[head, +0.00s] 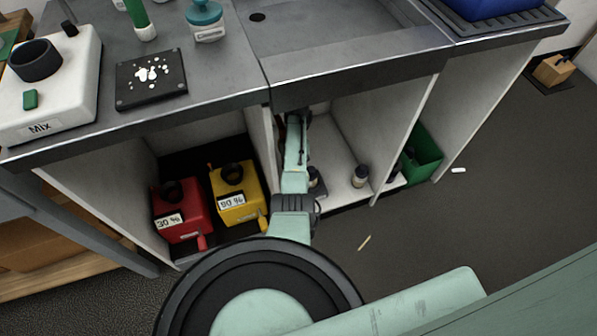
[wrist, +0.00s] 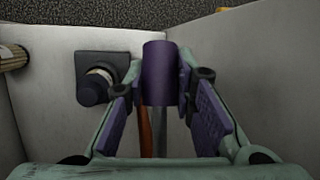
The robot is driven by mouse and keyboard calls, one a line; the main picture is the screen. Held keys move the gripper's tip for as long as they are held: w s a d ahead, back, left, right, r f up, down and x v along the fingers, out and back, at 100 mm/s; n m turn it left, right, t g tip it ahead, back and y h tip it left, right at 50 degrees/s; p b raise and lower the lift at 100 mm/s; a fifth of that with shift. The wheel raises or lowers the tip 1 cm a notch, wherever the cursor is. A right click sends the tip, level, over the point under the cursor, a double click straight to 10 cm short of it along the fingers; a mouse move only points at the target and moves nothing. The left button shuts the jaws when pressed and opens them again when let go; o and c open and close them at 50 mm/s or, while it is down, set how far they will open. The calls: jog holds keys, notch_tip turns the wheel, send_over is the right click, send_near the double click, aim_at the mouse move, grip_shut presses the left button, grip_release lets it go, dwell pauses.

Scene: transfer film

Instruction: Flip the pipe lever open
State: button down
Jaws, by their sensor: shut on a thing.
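In the wrist view a purple cylinder (wrist: 160,72), which looks like the grip of the pipe lever, stands between my fingertips. My gripper (wrist: 161,80) is shut on it, with one finger at each side. An orange-red strip (wrist: 146,132) and a grey pipe (wrist: 160,134) show below it, between the fingers. In the head view my gripper (head: 295,122) reaches into the middle cabinet bay, under the counter's front edge. The lever is mostly hidden there, and I cannot tell its angle.
A dark fitting (wrist: 92,90) sits on the pale wall left of my gripper. White cabinet walls (head: 385,108) flank the bay. A small bottle (head: 360,176) stands on its floor. Red (head: 180,217) and yellow (head: 236,205) containers stand in the left bay. The counter edge (head: 355,80) lies overhead.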

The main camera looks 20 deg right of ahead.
jog(key=shift+s+r, duration=0.1)
dwell(0.4)
jog(key=c, duration=1.3)
grip_release()
jog(key=shift+c, duration=0.2)
jog(key=v, duration=1.2)
